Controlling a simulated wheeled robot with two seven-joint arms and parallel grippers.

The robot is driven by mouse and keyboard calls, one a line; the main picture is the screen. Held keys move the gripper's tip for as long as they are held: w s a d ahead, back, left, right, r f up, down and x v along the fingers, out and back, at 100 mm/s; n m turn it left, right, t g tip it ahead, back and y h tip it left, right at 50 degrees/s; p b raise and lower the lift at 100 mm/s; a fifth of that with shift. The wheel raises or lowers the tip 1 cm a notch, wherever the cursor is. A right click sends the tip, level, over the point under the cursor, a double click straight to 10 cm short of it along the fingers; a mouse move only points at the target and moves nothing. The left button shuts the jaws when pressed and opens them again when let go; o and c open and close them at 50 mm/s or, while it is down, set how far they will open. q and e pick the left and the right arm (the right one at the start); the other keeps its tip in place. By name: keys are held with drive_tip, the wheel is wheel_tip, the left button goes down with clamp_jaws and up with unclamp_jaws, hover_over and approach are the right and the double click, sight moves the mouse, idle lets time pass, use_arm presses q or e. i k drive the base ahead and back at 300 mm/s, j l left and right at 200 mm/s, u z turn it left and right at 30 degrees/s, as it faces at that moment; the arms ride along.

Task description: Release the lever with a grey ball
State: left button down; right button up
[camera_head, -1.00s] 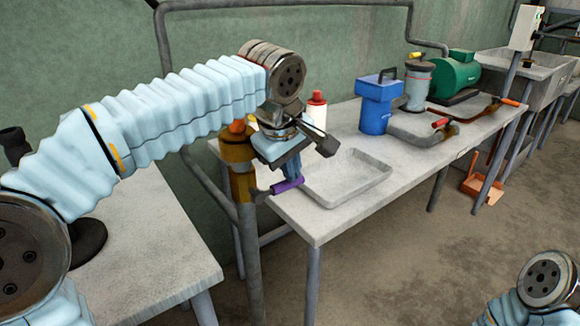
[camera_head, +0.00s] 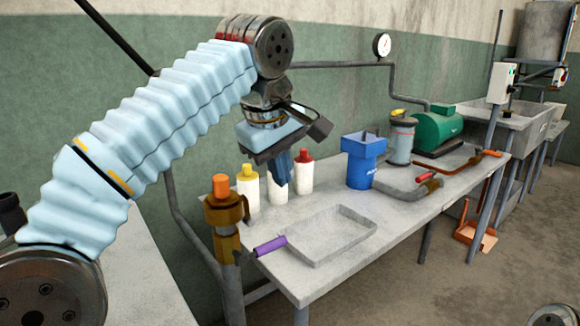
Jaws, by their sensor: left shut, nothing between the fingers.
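I cannot make out a lever with a grey ball in this view. My left gripper (camera_head: 282,180) hangs fingers down from the left arm, shut and empty. In the picture it overlaps the white bottles at the back of the bench. The gripper appears above and to the right of this post, apart from the purple handle. My right gripper is out of view; only part of my right arm shows at the lower right corner.
The grey bench (camera_head: 375,235) holds a shallow metal tray (camera_head: 335,235), a blue container (camera_head: 363,165), a grey canister (camera_head: 400,142), a green motor (camera_head: 438,130) and red- and orange-handled levers. White bottles have red (camera_head: 303,158) and yellow (camera_head: 246,170) caps. Open floor lies front right.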

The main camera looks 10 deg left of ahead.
sight(249, 220)
drive_tip(key=k, duration=1)
